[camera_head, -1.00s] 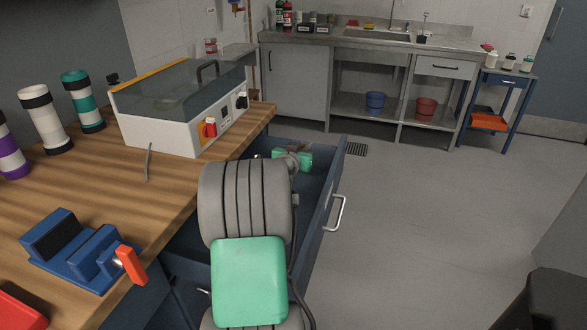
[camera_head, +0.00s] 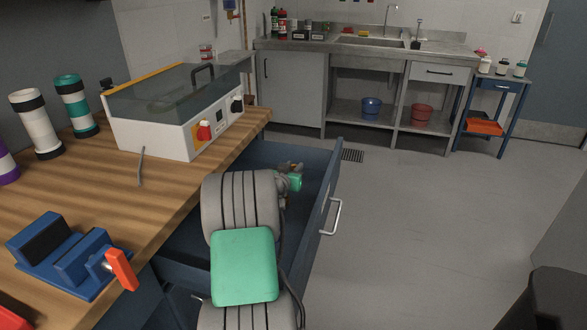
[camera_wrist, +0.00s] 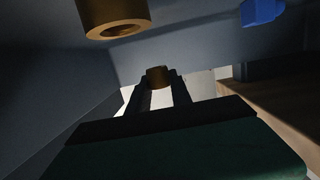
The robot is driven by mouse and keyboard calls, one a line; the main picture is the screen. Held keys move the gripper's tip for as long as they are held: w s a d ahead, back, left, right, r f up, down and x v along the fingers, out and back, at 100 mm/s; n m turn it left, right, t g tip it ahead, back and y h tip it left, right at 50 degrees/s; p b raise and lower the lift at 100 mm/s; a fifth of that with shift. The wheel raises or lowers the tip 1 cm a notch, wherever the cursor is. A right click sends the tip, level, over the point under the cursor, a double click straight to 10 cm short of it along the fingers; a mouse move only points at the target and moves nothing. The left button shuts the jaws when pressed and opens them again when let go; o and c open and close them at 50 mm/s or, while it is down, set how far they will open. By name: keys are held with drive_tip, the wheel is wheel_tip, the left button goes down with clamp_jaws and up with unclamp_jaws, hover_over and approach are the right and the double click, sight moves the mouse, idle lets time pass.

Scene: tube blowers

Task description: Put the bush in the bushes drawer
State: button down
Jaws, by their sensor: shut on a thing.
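A brass-coloured bush (camera_wrist: 158,77) is pinched between the fingertips of my gripper (camera_wrist: 160,82) in the wrist view. In the head view my gripper (camera_head: 296,168) is over the open blue drawer (camera_head: 322,205), and a small brown patch shows at its tip. Whether the held bush touches the drawer floor cannot be told. A second brass ring-shaped piece (camera_wrist: 115,18) shows near the top left of the wrist view, apart from the fingers. My arm hides much of the drawer's inside, and no label on it can be read.
The wooden bench (camera_head: 165,190) carries a white machine with a clear lid (camera_head: 175,115), a blue fixture with an orange handle (camera_head: 75,255) and several banded tubes (camera_head: 75,105). A blue object (camera_wrist: 262,12) shows in the wrist view. The floor right of the drawer is clear.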

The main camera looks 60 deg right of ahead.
drive_tip(key=shift+f+b, duration=0.3)
drive_tip(key=c, duration=1.1)
unclamp_jaws()
drive_tip(key=shift+c, duration=0.2)
drive_tip(key=shift+r, duration=0.1)
drive_tip(key=shift+r+p, duration=0.25)
drive_tip(key=shift+p, duration=0.2)
drive_tip(key=shift+r+p, duration=0.65)
drive_tip(key=shift+p, duration=0.05)
drive_tip(key=v, duration=1.2)
drive_tip(key=shift+f, duration=0.35)
